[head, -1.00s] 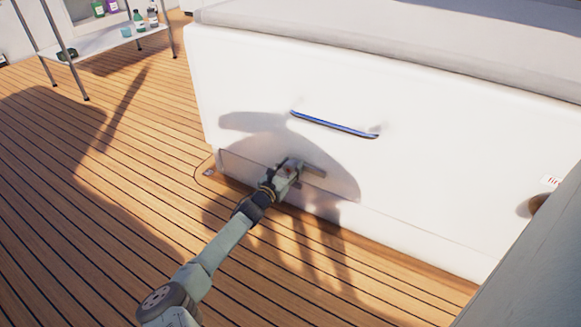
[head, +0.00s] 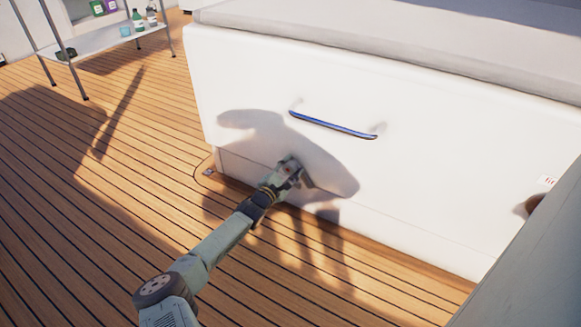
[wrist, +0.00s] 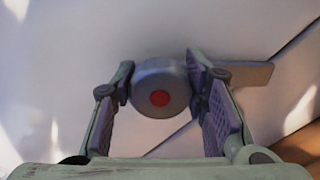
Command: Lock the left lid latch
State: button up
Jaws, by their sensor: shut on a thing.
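The left lid latch (wrist: 158,84) is a round grey knob with a red dot on its face, in the middle of the wrist view. A flat grey lever (wrist: 245,75) reaches out from behind it to the right, partly behind the right finger. My gripper (wrist: 160,72) has one purple-padded finger on each side of the knob and is shut on it. In the head view my gripper (head: 290,168) is against the lower front of the white hatch (head: 430,165) and hides most of the latch. The lever's end (head: 309,183) shows just right of it.
A blue handle bar (head: 333,126) is fixed above my gripper on the hatch front. A brown round knob (head: 535,204) sits at the far right. Wooden deck (head: 90,220) lies open to the left. A shelf with bottles (head: 110,42) stands at the back left.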

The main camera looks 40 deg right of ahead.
jog(key=m, duration=0.4)
jog(key=shift+f+m+p, duration=0.15)
jog(key=shift+m+p, duration=0.25)
jog(key=shift+m, duration=1.4)
jog(key=o, duration=1.1)
jog(key=shift+a, duration=0.1)
jog(key=v, duration=1.2)
